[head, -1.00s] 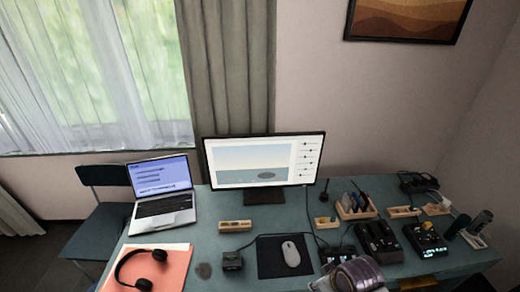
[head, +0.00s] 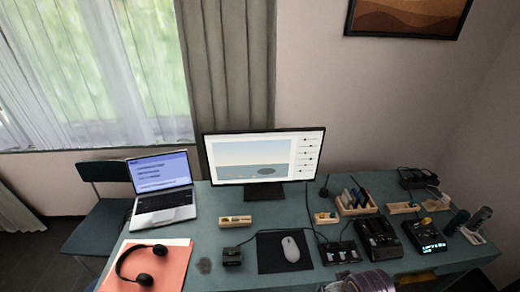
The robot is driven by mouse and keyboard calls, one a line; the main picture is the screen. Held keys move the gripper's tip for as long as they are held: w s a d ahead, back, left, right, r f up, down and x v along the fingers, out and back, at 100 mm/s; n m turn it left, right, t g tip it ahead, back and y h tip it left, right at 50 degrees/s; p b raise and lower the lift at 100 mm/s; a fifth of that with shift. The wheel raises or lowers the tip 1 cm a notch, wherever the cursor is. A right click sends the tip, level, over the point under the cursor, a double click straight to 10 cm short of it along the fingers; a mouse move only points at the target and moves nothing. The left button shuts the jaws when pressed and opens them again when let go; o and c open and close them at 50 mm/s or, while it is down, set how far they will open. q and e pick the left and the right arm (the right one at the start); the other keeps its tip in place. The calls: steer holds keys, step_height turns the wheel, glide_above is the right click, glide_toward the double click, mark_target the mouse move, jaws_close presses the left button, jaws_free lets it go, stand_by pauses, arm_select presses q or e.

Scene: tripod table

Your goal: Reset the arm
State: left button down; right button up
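A grey rounded part of my arm (head: 362,282) shows at the bottom edge, in front of the desk's near side. Its lower portion is cut off by the frame. No gripper fingers can be made out, and my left arm does not show. The teal desk (head: 215,222) lies below and beyond the arm part.
On the desk are a laptop (head: 162,188), a monitor (head: 265,158), headphones (head: 145,278) on an orange folder (head: 172,262), and a mouse (head: 290,249) on a dark pad (head: 268,262). Chargers (head: 378,240), wooden trays (head: 357,209) and cables crowd the right side. A chair (head: 100,228) stands left.

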steer(key=s+f+g+b, duration=0.1)
steer(key=s+f, duration=0.1)
steer(key=f, duration=1.4)
steer(key=s+f, duration=0.2)
steer(key=f, duration=1.5)
steer(key=s+d+f, duration=0.2)
steer(key=s+f, duration=0.8)
steer(key=s+d+f+g+b, duration=0.1)
steer(key=s+d+f, duration=0.1)
steer(key=s+f, duration=0.7)
steer(key=s, duration=0.2)
steer(key=shift+s+f, duration=0.3)
steer(key=shift+f, duration=0.05)
